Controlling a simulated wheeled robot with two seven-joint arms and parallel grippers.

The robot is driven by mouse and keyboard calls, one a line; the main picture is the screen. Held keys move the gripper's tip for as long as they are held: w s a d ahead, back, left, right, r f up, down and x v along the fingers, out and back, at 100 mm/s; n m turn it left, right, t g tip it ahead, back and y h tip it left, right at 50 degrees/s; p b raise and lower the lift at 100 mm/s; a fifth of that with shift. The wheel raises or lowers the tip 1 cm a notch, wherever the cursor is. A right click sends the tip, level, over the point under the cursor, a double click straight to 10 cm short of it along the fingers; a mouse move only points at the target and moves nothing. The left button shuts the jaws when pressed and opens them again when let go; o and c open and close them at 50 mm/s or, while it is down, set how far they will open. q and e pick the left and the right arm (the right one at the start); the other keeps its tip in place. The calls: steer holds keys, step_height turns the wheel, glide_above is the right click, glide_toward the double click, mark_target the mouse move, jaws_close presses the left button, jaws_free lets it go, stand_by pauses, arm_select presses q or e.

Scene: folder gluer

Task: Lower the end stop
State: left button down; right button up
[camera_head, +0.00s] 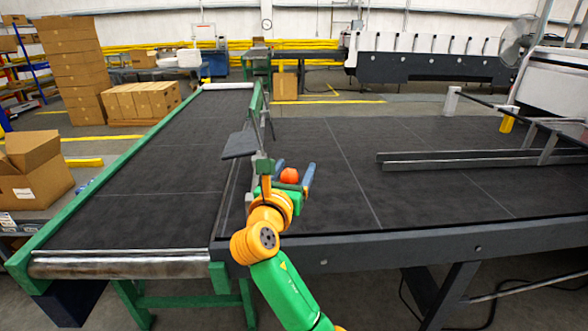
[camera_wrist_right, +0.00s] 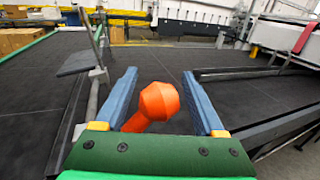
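A dark grey flat plate (camera_head: 240,145), which looks like the end stop, is held raised above the belt, beside the green-and-grey rail between belt and table. It also shows at the upper left of the right wrist view (camera_wrist_right: 75,63). My right gripper (camera_head: 295,165) is open, its blue fingers pointing away over the dark table. An orange faceted knob (camera_wrist_right: 159,101) on a short orange stem lies between the fingers, with gaps visible on both sides. It also shows in the head view (camera_head: 289,175). What the stem joins is hidden. My left gripper is not in view.
A dark conveyor belt (camera_head: 150,165) with green side rails runs at the left. The wide dark table (camera_head: 370,190) is mostly clear; a grey rail frame (camera_head: 460,160) stands on its right. Cardboard boxes (camera_head: 30,165) stand beyond the belt's left side.

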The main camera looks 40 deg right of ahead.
jaws_close()
stand_by(1.2)
